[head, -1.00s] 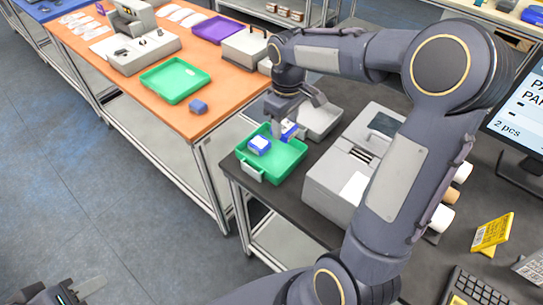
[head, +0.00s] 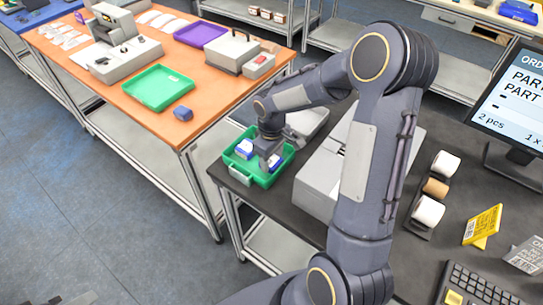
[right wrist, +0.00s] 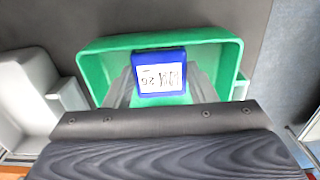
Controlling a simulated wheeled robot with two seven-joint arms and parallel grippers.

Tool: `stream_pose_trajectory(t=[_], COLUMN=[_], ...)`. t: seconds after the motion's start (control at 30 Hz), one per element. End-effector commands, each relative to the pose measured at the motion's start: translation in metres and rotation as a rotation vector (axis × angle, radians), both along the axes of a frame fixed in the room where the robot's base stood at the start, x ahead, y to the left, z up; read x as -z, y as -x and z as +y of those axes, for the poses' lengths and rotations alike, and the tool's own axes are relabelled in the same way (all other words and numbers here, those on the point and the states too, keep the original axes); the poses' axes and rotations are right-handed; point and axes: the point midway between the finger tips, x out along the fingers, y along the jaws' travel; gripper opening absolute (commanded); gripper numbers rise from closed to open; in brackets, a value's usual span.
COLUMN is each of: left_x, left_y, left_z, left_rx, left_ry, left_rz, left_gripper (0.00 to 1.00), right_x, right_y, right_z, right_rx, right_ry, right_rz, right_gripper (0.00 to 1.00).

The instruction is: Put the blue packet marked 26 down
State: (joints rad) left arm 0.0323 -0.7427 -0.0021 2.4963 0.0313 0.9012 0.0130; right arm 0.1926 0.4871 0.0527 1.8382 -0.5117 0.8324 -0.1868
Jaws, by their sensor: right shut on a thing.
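The blue packet marked 26 (right wrist: 161,72) has a white label, which appears upside down in the right wrist view. My right gripper (head: 268,163) is shut on it, with a finger at either side. The packet is within the outline of the green tray (right wrist: 95,62), low over or on its floor; I cannot tell whether it touches. In the head view the packet (head: 276,161) shows partly behind the gripper. A second blue packet (head: 245,148) lies to its left in the same tray (head: 232,166). Only a dark sliver of my left gripper shows at the bottom left.
The tray stands at the dark table's corner. A grey machine (head: 318,182) stands to its right, and a pale grey bin (head: 306,122) behind. The orange table (head: 140,118) at left bears another green tray (head: 157,88) and a blue item (head: 183,114).

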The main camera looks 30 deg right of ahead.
Motion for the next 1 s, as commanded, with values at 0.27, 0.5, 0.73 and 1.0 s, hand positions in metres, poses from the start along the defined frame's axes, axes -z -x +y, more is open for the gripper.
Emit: stream_pose_trajectory(t=[0.27, 0.5, 0.73, 1.0], left_x=[0.002, 0.002, 0.002, 0.002], left_y=[0.0, 0.0, 0.0, 0.0], left_z=[0.0, 0.0, 0.0, 0.0], left_rx=[0.0, 0.0, 0.0, 0.0], left_ry=[0.0, 0.0, 0.0, 0.0], left_rz=[0.0, 0.0, 0.0, 0.0], left_gripper=[0.36, 0.36, 0.36, 0.36], right_x=[0.002, 0.002, 0.002, -0.025], right_y=[0.0, 0.0, 0.0, -0.002], right_z=[0.0, 0.0, 0.0, 0.0], right_rx=[0.0, 0.0, -0.001, 0.0], right_ry=[0.001, 0.001, 0.001, 0.001], right_rz=[-0.001, -0.001, -0.001, -0.007], right_gripper=[0.24, 0.72, 0.72, 0.72])
